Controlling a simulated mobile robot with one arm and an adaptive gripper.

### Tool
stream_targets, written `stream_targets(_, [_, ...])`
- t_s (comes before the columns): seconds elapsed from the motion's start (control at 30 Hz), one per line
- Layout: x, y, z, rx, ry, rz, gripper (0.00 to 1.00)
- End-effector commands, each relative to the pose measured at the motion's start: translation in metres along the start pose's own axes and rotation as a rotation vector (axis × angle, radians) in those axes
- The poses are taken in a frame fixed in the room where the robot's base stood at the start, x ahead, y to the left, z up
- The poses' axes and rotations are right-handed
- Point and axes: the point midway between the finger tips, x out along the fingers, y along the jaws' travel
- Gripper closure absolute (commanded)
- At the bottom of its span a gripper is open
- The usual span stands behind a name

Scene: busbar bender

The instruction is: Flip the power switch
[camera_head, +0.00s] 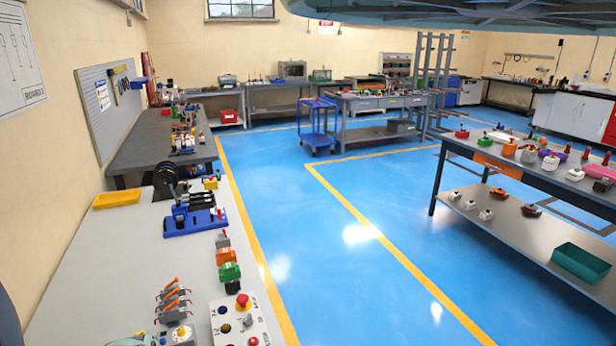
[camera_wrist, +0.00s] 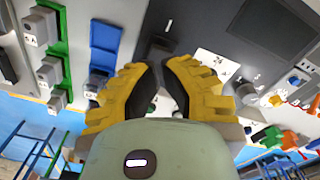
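I cannot tell for sure which part is the power switch. In the head view, a blue-based bender with black levers (camera_head: 195,218) stands on the near left bench. A pale control box (camera_head: 236,325) with a red button and dark knobs is at that bench's front edge. In the wrist view, my gripper (camera_wrist: 160,75) has two yellow ribbed fingers with black inner pads. They are apart, with a narrow gap and nothing clearly held between them. A dark grey block (camera_wrist: 158,47) shows just beyond the fingertips; whether they touch it is unclear. My gripper is not clearly seen in the head view.
The near left bench also holds a yellow tray (camera_head: 117,200), orange-handled levers (camera_head: 173,300) and coloured blocks (camera_head: 228,262). In the wrist view, a blue block (camera_wrist: 104,48) and grey boxes (camera_wrist: 42,27) are left of the fingers. The blue floor (camera_head: 340,235) between benches is clear.

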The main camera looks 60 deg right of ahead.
Motion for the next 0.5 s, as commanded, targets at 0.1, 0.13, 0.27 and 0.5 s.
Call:
stream_targets(0.1, [0.0022,-0.0001,0.0003,-0.001,0.000,0.000,1.00])
stream_targets(0.13, [0.0027,-0.0001,0.0002,-0.001,0.000,0.000,1.00])
stream_targets(0.27, [0.0046,-0.0001,0.0003,-0.001,0.000,0.000,1.00])
stream_targets(0.5, [0.0080,-0.0001,0.0004,-0.001,0.000,0.000,1.00])
